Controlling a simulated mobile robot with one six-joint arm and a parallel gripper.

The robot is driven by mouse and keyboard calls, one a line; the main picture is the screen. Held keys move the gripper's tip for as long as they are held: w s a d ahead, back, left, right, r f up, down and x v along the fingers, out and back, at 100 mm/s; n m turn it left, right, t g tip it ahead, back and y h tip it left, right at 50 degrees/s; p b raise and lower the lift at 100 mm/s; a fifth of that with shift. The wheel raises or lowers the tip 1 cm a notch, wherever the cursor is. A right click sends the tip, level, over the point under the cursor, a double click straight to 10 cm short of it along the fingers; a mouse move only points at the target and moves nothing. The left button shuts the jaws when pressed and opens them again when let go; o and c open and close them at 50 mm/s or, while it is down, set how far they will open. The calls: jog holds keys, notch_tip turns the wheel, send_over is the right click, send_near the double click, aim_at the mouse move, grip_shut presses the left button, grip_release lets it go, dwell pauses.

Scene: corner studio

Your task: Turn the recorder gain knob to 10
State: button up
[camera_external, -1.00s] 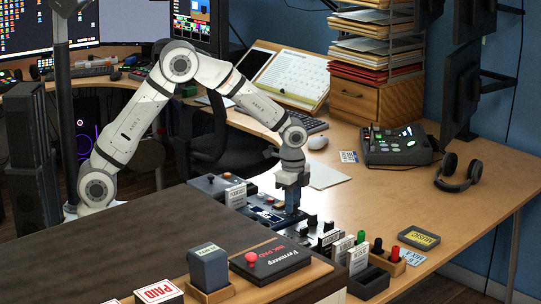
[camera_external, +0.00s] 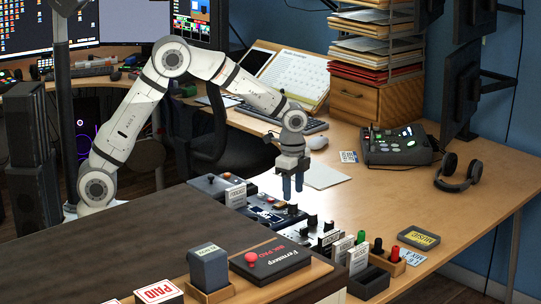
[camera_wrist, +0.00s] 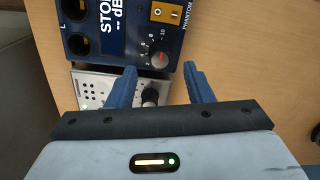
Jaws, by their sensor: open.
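The blue recorder (camera_wrist: 118,30) shows at the top of the wrist view, with a display reading "STOP -- dB". Its gain knob (camera_wrist: 160,59) is small, with a number scale reaching 10 and a reddish mark on it. I cannot tell exactly which number the mark points to. In the external view the recorder (camera_external: 266,214) lies in the row of devices on the desk. My gripper (camera_external: 293,192) is open, with two blue fingers pointing down above the recorder's right end, apart from it. In the wrist view my gripper (camera_wrist: 160,69) has nothing between its fingers.
A yellow phantom switch (camera_wrist: 168,13) is beside the gain knob. A pale device with a black knob (camera_wrist: 150,96) adjoins the recorder. Labelled cards, plugs and small boxes (camera_external: 370,280) stand to the right. A mixer (camera_external: 396,145) and headphones (camera_external: 459,172) are farther back.

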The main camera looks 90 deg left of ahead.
aim_at(293, 203)
jog(key=shift+r, duration=1.7)
jog(key=s+d+r+n+p, duration=0.1)
jog(key=s+d+r+p, duration=0.1)
jog(key=s+d+r, duration=0.4)
jog(key=s+d+r+n+t+p, duration=0.1)
jog(key=s+d+r+n, duration=0.1)
jog(key=s, duration=0.9)
jog(key=s+d+r+n+t+p, duration=0.1)
jog(key=s+d+r+n+p, duration=0.1)
jog(key=s+d, duration=0.4)
jog(key=s+r+n, duration=0.1)
jog(key=s+r, duration=0.1)
jog(key=s, duration=0.3)
jog(key=shift+s+d+r, duration=0.15)
jog(key=shift+s+r, duration=0.2)
